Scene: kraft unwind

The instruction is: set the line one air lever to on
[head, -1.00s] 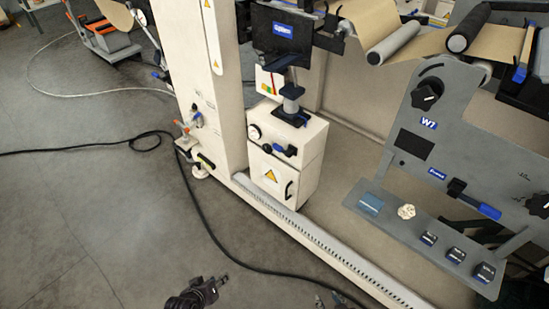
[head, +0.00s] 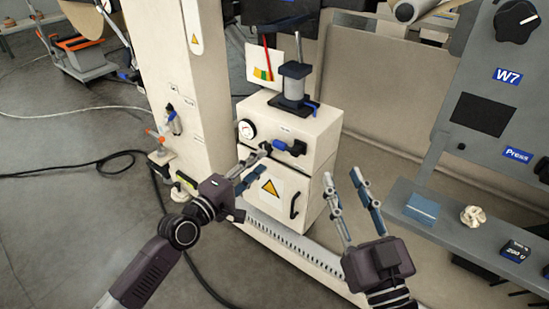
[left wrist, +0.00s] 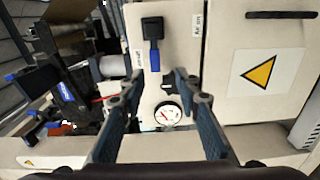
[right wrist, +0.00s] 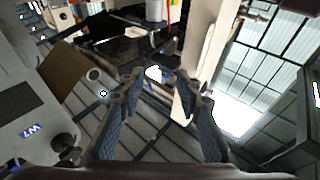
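The air lever (head: 293,148) is a blue handle on a dark mount, on the cream cabinet's upper front. My right gripper (head: 344,178) is open and empty, right of the cabinet.
A round gauge (head: 247,129) sits left of the lever. A cabinet door with a warning triangle (head: 270,187) is below. A grey cylinder (head: 294,82) stands on top. The W7 panel (head: 507,76) and its shelf stand at right.

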